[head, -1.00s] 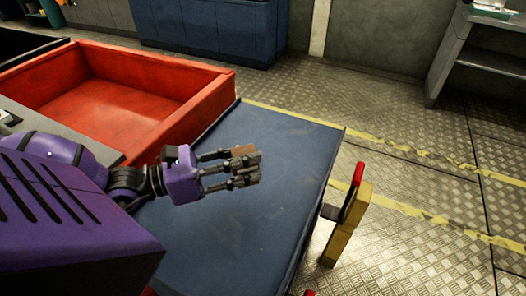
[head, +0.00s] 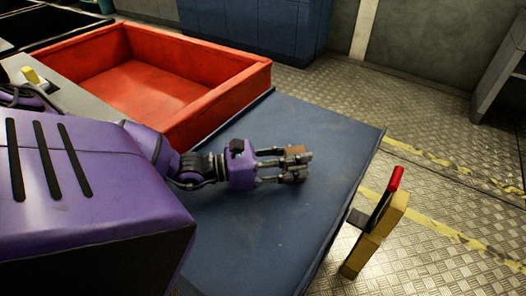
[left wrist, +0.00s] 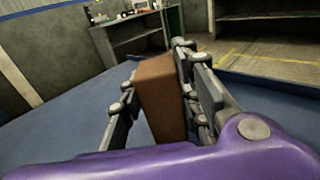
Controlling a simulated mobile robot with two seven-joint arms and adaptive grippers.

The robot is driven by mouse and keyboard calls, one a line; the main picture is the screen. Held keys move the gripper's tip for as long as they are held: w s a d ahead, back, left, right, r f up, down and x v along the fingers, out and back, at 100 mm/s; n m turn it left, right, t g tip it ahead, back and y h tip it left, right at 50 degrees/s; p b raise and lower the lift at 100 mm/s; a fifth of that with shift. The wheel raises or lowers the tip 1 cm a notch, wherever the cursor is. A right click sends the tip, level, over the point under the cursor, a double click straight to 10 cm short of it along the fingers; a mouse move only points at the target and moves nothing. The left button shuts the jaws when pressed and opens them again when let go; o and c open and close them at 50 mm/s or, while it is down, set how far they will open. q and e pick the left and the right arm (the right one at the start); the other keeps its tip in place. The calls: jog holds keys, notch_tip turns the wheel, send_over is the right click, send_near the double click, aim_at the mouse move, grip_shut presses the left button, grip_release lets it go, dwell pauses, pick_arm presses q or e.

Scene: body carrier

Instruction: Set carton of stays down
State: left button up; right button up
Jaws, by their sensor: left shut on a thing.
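The carton of stays is a small brown block (head: 295,150), showing just above the fingers of my left gripper (head: 297,165) in the head view. My left gripper is shut on it, above the blue tabletop (head: 250,235). In the left wrist view the carton (left wrist: 160,95) stands between the fingers, its brown long face in plain sight. The lower end of the carton is hidden by the hand, so I cannot tell whether it touches the tabletop. My right gripper is not in view.
A red open bin (head: 262,80), empty where I see inside, stands on the left at the back of the blue top. A yellow bracket with a red handle (head: 380,220) stands at the right edge. The tabletop around the hand is clear.

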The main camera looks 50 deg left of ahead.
pick_arm(q)
jog(key=shift+r, duration=0.15)
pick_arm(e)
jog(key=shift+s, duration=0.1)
pick_arm(q)
jog(key=o, duration=1.2)
jog(key=shift+o, duration=0.2)
jog(key=p+v, duration=0.2)
jog(key=v, duration=0.9)
jog(key=shift+s+a, duration=0.3)
jog(key=shift+s, duration=0.15)
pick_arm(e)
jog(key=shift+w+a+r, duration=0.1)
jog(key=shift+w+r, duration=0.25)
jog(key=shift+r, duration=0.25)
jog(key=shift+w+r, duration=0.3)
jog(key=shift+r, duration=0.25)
